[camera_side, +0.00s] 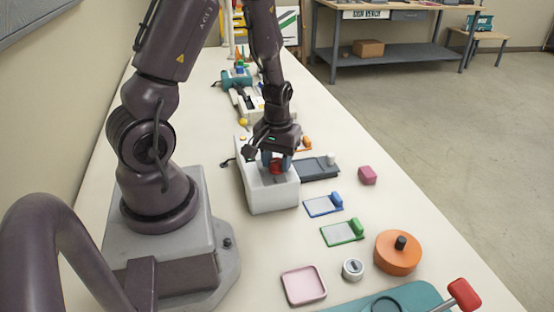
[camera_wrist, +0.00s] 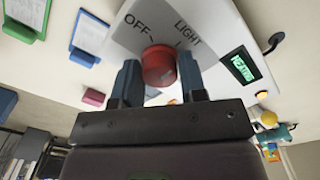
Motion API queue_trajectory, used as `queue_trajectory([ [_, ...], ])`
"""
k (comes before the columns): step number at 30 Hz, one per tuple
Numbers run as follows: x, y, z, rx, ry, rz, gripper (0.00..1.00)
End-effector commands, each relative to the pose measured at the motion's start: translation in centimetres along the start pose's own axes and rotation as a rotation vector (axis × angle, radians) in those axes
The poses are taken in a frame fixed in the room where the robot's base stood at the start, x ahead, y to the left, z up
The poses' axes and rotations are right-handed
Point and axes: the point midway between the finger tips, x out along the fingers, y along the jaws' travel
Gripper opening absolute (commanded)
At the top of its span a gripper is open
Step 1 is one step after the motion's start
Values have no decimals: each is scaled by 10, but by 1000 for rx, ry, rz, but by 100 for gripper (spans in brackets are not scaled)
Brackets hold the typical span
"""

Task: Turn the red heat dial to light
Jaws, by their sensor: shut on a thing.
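The red heat dial (camera_wrist: 158,66) sits on the white laminator's panel (camera_wrist: 130,30). The words OFF and LIGHT are printed beside it, each with a short line. Which mark the dial points to cannot be told. My gripper (camera_wrist: 160,78) has one finger on each side of the dial and is shut on it. In the side view the white laminator (camera_side: 272,196) stands on the bench, with my gripper (camera_side: 276,162) down over its top and the red dial (camera_side: 276,169) between the fingers. A small display (camera_wrist: 240,66) with green lettering, hard to read, is lit on the panel.
A grey tray (camera_side: 320,169) adjoins the laminator's right side. A pink block (camera_side: 367,175), blue holder (camera_side: 324,205) and green holder (camera_side: 343,232) lie nearby. An orange disc (camera_side: 398,258) and pink tray (camera_side: 303,285) are nearer the camera. More equipment stands behind.

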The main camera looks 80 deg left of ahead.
Motion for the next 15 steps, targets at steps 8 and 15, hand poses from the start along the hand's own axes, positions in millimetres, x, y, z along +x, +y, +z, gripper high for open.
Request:
queue_trajectory([
  [8, -1, 0, 0, -1, 1, 1, 15],
  [15, 0, 0, 0, -1, 0, 0, 64],
])
